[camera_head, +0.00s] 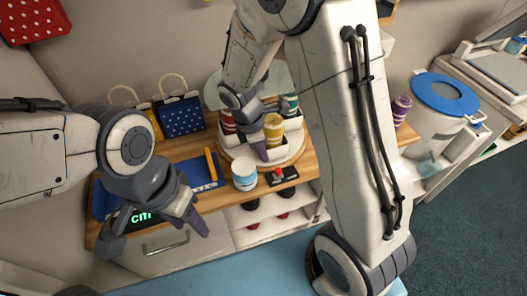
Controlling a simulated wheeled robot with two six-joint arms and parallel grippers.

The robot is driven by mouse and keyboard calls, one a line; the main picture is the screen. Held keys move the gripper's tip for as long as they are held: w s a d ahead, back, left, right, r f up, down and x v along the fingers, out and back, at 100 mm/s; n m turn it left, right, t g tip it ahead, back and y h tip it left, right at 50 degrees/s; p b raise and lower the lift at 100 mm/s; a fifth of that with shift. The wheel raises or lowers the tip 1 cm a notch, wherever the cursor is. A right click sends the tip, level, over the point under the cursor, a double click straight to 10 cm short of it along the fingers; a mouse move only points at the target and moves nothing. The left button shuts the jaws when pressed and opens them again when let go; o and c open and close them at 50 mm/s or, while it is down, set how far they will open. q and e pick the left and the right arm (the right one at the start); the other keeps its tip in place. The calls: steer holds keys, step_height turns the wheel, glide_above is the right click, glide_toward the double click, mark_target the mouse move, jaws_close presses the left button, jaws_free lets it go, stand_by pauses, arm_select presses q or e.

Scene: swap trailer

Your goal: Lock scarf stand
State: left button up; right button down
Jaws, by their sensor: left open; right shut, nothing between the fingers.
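My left gripper (155,238) is open and empty above the counter's front left, away from the stand. My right arm hides what lies right of the stand.
A white and blue jar (244,174) stands just left of the red-knob block. A blue patterned bag (181,116) stands behind, and a blue case (205,172) lies on the wooden counter. A purple roll (401,109) and a blue-lidded bin (445,92) are at right.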

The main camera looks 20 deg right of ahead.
glide_above(273, 176)
steer(key=a, duration=0.1)
steer(key=f, duration=0.6)
steer(key=shift+w+a+f, duration=0.1)
steer(key=shift+a+f, duration=0.1)
steer(key=shift+f, duration=0.2)
arm_select(q)
steer(key=shift+f, duration=0.15)
